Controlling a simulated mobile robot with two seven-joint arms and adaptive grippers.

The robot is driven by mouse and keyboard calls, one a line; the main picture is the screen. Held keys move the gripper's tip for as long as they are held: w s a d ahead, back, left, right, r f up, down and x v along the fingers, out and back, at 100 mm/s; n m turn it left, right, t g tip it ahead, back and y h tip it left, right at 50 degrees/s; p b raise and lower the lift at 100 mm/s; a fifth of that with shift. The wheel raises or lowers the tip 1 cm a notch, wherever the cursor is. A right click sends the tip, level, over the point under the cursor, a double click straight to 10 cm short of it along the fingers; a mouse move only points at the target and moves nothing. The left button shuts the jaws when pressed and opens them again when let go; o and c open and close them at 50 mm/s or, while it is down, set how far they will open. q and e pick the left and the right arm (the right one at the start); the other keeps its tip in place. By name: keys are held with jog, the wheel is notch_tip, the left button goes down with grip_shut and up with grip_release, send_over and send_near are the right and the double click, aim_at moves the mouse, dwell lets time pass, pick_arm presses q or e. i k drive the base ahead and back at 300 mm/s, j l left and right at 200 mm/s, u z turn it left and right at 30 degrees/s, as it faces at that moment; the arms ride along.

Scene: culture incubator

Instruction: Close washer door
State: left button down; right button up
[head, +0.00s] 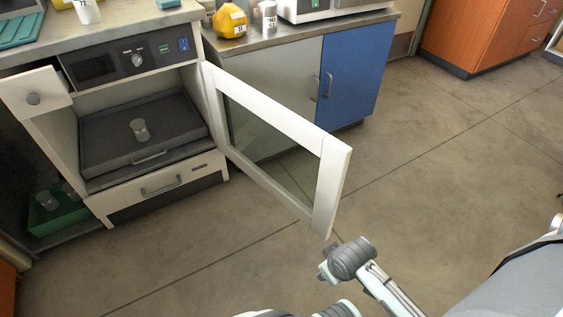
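The washer (155,187) stands at the left with its dark cavity facing me. Its door (333,190) is a white frame around a clear pane, hinged at the cavity's right side. The door stands wide open, swung out to the right over the floor. Inside the cavity a dark grey rack (100,135) holds a small grey cylindrical item (139,130). Grey and pale parts of my own arms show at the bottom, one just below the door's free lower corner. No gripper fingertips can be made out, and I cannot tell whether my arm touches the door.
A counter (300,34) with a blue cabinet door (352,73) stands behind the open door. A green tray (55,221) sits at lower left. The floor (450,180) at right is clear.

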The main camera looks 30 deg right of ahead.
aim_at(335, 155)
jog(key=k+l+u, duration=0.15)
jog(key=l, duration=0.2)
jog(key=k+l+u, duration=0.1)
jog(key=l, duration=0.25)
jog(key=k+l+u, duration=0.15)
jog(key=l, duration=0.2)
jog(key=l+u, duration=0.15)
jog(key=l, duration=0.4)
jog(key=k+l+u, duration=0.2)
jog(key=l, duration=0.35)
jog(key=i+l+u, duration=0.1)
jog(key=l, duration=0.3)
jog(key=i+l+u, duration=0.1)
jog(key=l, duration=0.35)
jog(key=i+l+u, duration=0.1)
jog(key=l, duration=0.3)
jog(key=i+l+u, duration=0.1)
jog(key=l, duration=0.35)
jog(key=k+l+u, duration=0.15)
jog(key=k+l, duration=0.45)
jog(key=l, duration=0.15)
